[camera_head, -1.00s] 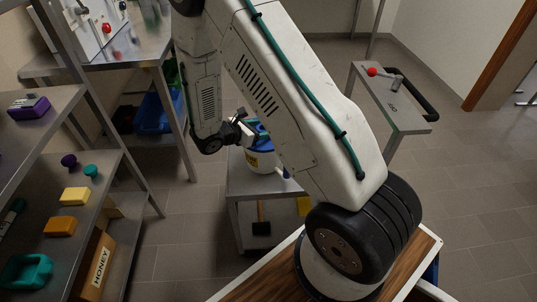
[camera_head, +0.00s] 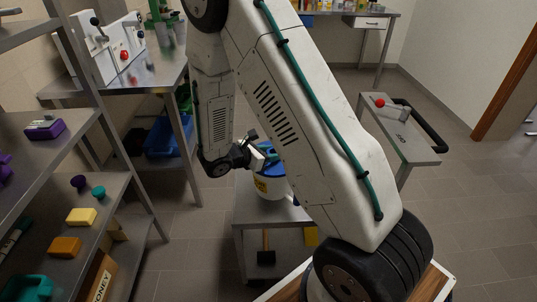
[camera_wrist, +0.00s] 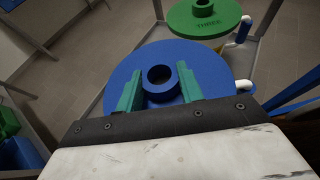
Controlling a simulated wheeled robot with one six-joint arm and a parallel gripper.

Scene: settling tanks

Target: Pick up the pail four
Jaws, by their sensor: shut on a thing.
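A white pail with a blue lid (camera_head: 268,187) and a yellow label stands at the small metal table, partly behind my arm. In the wrist view its round blue lid (camera_wrist: 215,72) fills the middle, with a blue ring-shaped knob (camera_wrist: 161,82) at its centre. My gripper (camera_wrist: 160,76) has its two teal fingers on either side of this knob, shut on it. In the head view my gripper (camera_head: 256,156) is just above the lid. No number on this pail is readable. I cannot tell whether the pail touches the table. A green lid (camera_wrist: 205,17) marked THREE is just beyond.
The small metal table (camera_head: 290,213) has a lower shelf with a black-and-wood tool (camera_head: 266,256). A shelf rack (camera_head: 120,200) with small coloured items stands at left. A cart (camera_head: 400,130) with a red knob is at right. Open tiled floor lies at right.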

